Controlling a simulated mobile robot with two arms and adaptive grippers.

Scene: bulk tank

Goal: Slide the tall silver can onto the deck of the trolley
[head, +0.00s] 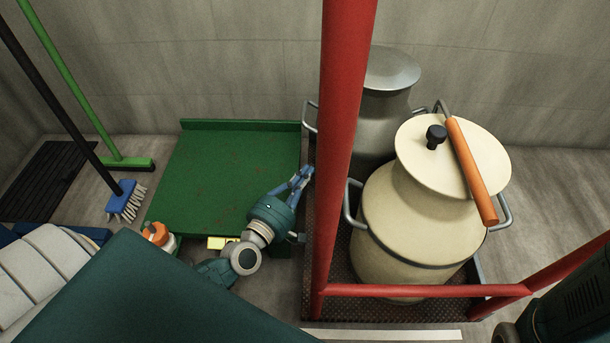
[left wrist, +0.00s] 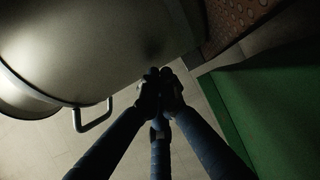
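The tall silver can (head: 380,115) stands on the tread-plate platform (head: 335,309) at the back, partly hidden by a red post and a cream can. Its side handle (head: 310,115) points left. The trolley's green deck (head: 225,180) lies left of the platform. My left gripper (head: 306,174) is low at the deck's right edge, left of the red post. In the left wrist view its fingertips (left wrist: 161,77) meet with nothing seen between them. The silver can's body (left wrist: 100,45) fills that view's upper left, with the handle (left wrist: 93,117) apart from the fingers. My right gripper is not seen.
A red post (head: 342,120) and low red rail (head: 420,291) frame the platform. A cream can (head: 410,230) with an orange-gripped handle (head: 471,172) stands in front. A green broom (head: 128,162), blue brush (head: 126,197) and orange-capped bottle (head: 157,235) are left. The deck is bare.

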